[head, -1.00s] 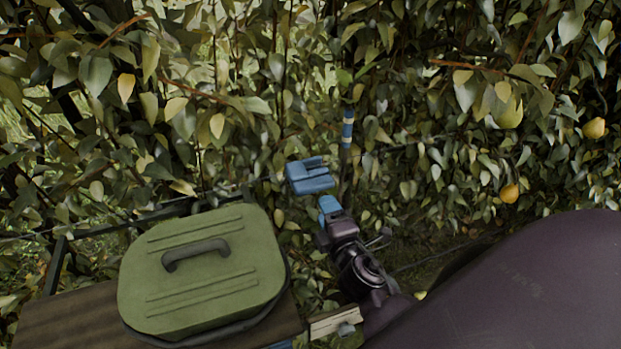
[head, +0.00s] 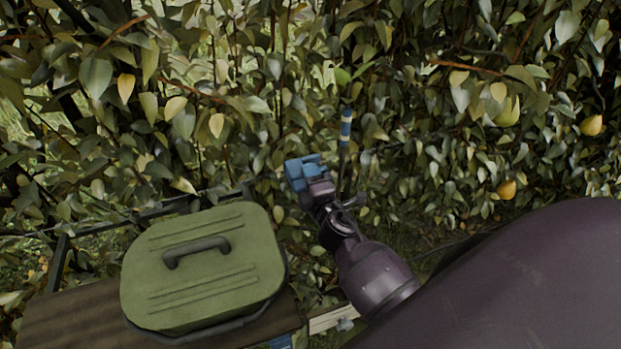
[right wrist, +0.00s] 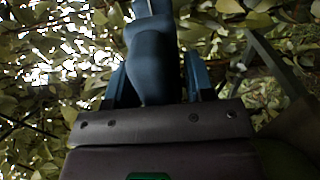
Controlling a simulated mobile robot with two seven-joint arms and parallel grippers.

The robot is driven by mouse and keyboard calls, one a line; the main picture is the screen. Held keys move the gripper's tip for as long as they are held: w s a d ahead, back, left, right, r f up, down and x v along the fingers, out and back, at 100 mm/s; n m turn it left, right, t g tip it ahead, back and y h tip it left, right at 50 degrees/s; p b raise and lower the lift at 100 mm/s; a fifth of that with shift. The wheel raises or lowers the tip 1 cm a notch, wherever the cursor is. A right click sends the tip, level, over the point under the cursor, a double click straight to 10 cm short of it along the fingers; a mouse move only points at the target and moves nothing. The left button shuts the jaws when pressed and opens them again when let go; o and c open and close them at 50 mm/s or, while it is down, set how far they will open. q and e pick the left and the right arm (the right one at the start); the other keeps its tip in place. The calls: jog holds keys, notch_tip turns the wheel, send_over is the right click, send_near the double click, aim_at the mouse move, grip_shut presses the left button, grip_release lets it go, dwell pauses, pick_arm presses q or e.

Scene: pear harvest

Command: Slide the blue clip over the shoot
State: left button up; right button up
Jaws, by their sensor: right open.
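The blue clip (head: 303,173) is at mid-height in front of the foliage, left of the shoot; what holds it up is not clear. My right gripper (head: 312,178) is right at the clip, its blue fingers partly merging with it in the head view. In the right wrist view, the clip (right wrist: 153,60) lies between the two spread fingers of the gripper (right wrist: 155,80); I cannot tell whether they touch it. The shoot (head: 345,132), with blue and pale yellow bands, stands upright just right of and above the clip, apart from it. My left gripper is not in view.
A green lidded box (head: 203,265) with a dark handle stands on a wooden surface (head: 60,318) at lower left. Dense leafy branches fill the back. Yellow pears (head: 507,189) hang at the right. My dark arm covers the lower right.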

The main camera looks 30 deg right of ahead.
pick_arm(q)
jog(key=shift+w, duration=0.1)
pick_arm(e)
jog(key=shift+c, duration=0.3)
grip_shut()
jog(key=d, duration=0.2)
jog(key=s+d, duration=0.1)
jog(key=d, duration=0.2)
jog(key=s+d, duration=0.1)
jog(key=d, duration=0.1)
jog(key=shift+d, duration=0.25)
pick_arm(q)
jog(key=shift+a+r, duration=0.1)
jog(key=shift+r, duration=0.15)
pick_arm(e)
jog(key=shift+c, duration=0.4)
grip_release()
jog(key=shift+d, duration=0.1)
jog(key=shift+o, duration=0.7)
jog(key=shift+d, duration=0.1)
